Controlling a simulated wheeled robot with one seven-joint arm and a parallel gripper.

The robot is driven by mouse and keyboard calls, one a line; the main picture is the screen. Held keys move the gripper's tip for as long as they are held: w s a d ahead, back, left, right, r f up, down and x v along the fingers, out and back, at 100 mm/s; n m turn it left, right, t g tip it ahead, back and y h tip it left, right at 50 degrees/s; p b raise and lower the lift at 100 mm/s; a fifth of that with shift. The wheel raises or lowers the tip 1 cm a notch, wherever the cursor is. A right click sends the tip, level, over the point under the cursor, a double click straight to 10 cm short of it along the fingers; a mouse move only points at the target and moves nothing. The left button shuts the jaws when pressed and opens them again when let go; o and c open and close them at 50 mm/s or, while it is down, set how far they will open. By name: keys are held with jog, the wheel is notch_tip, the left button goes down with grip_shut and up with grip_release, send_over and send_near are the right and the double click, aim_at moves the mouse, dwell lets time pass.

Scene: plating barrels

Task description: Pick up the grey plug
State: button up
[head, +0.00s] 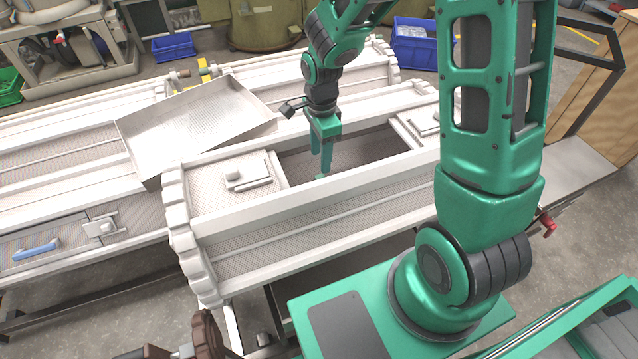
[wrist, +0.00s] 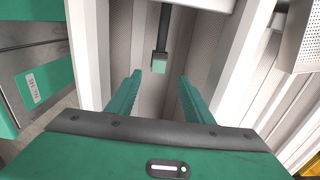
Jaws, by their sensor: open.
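My gripper (head: 322,172) points down into the open hatch of the near white barrel (head: 330,213). In the wrist view its two teal fingers (wrist: 157,95) are apart, with nothing between their tips. Ahead of the fingers, inside the barrel, is a dark rod (wrist: 163,28) with a small grey-green block (wrist: 159,63) at its end. The block stands apart from both fingers. I cannot tell for sure whether it is the grey plug. In the head view the hatch's near wall hides the barrel floor, and no grey plug can be made out.
A shallow metal tray (head: 200,118) lies tilted on the barrels, left of the hatch. A panel with a pale handle (head: 234,176) borders the hatch's left end. Blue bins (head: 412,48) stand on the floor behind. The hatch walls are close around my gripper.

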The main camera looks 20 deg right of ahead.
aim_at(320, 177)
jog(key=shift+f, duration=4.25)
